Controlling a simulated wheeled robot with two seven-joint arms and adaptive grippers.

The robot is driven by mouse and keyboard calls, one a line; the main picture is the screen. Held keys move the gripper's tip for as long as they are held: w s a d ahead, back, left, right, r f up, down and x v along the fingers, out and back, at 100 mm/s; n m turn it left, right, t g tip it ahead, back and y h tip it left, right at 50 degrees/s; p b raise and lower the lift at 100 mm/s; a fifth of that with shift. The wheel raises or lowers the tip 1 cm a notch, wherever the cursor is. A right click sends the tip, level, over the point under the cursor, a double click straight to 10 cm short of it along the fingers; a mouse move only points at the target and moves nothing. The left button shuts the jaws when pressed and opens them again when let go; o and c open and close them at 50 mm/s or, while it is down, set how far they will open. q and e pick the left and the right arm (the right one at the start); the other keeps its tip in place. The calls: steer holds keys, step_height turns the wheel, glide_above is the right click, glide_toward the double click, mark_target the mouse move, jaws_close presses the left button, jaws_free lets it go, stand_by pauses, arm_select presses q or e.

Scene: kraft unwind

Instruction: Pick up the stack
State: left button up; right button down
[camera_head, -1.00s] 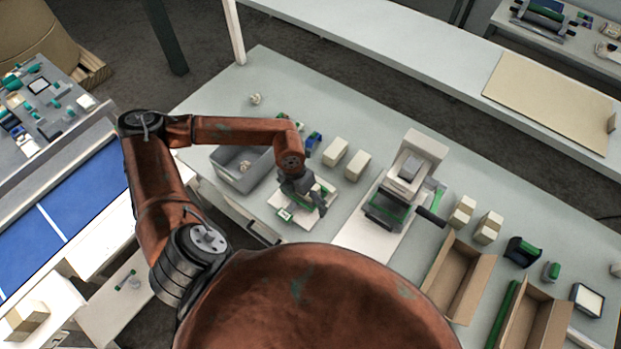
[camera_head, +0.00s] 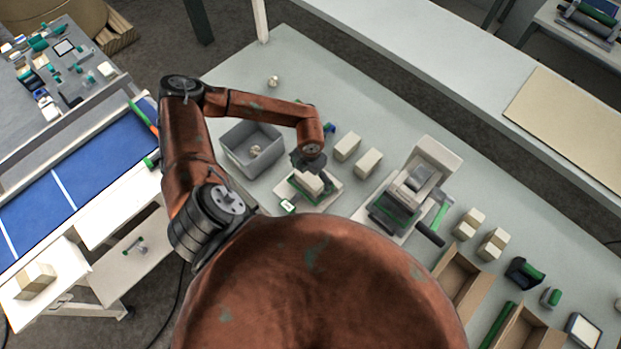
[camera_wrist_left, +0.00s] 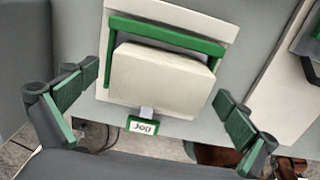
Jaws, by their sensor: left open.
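A cream, flat stack (camera_head: 309,183) sits in a green-edged holder on a white base (camera_head: 332,197) near the front left of the bench. My left gripper (camera_head: 309,163) is above the far side of the stack. In the left wrist view it is open (camera_wrist_left: 156,84), with one green-padded finger at either side of the stack, apart from it. My right gripper is out of view.
A grey bin (camera_head: 238,160) stands left of the holder. Two cream blocks (camera_head: 347,146) stand to the right, then a machine with a dark handle (camera_head: 430,233). Cardboard trays (camera_head: 462,280) lie farther right. The bench's back left is mostly clear.

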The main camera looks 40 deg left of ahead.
arm_select(q)
steer(key=shift+f, duration=0.6)
steer(key=c, duration=1.1)
steer(key=shift+c, duration=1.1)
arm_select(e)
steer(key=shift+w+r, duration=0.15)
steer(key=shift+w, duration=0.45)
arm_select(q)
steer(key=shift+r, duration=0.1)
steer(key=shift+r+b, duration=0.4)
steer(key=shift+r, duration=0.15)
steer(key=s+d+r+b, duration=0.3)
steer(key=s+r+b, duration=0.2)
steer(key=s+r, duration=0.6)
steer(key=s, duration=0.2)
steer(key=shift+s+r, duration=0.4)
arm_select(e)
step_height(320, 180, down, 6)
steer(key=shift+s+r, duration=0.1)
